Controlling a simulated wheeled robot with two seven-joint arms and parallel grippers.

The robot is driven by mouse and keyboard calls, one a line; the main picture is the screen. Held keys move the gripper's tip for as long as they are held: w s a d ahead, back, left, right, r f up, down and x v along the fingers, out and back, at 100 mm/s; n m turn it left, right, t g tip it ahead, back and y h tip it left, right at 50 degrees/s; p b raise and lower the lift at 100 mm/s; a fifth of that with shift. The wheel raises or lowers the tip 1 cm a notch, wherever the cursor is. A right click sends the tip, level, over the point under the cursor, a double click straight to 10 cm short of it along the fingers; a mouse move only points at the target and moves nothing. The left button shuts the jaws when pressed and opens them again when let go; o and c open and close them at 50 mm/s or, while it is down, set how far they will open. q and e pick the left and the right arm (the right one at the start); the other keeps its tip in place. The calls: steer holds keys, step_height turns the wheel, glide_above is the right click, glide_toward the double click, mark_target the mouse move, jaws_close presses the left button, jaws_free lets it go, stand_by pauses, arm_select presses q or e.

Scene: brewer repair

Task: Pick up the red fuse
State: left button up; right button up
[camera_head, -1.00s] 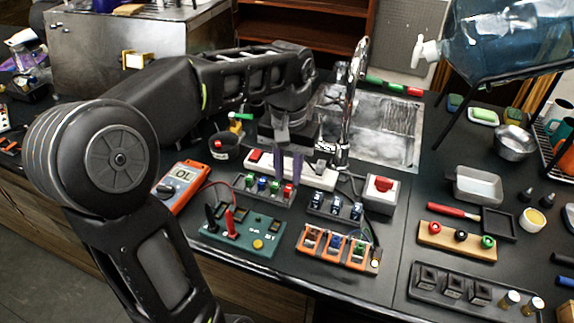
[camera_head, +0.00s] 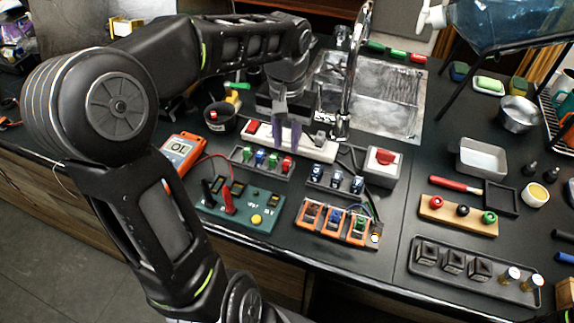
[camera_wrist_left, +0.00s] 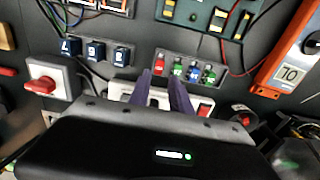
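The red fuse (camera_head: 287,163) stands at the right end of a dark rack (camera_head: 262,171) with green and blue fuses beside it. In the left wrist view the red fuse (camera_wrist_left: 160,66) is the fuse nearest the purple fingers, just beyond their tips. My left gripper (camera_head: 286,143) hangs above the white power strip, behind the rack. In the left wrist view my left gripper (camera_wrist_left: 158,80) shows two purple fingers spread apart with nothing held between them. My right gripper is not in view.
The white power strip (camera_head: 312,142) lies behind the rack. A second rack with dark-blue fuses (camera_head: 336,179) and a red-switch box (camera_head: 381,168) stand to the right. A green board (camera_head: 240,206) and orange multimeter (camera_head: 183,150) are near. The tall tap (camera_head: 352,80) rises close to the gripper.

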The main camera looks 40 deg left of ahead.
mark_target(287, 160)
arm_select(q)
steer(key=f, duration=0.2)
steer(key=f+p, duration=0.1)
steer(key=f, duration=0.2)
steer(key=shift+s+d+f, duration=0.1)
steer(key=shift+d+f, duration=0.05)
steer(key=shift+d, duration=0.05)
steer(key=shift+c, duration=0.5)
jaws_close()
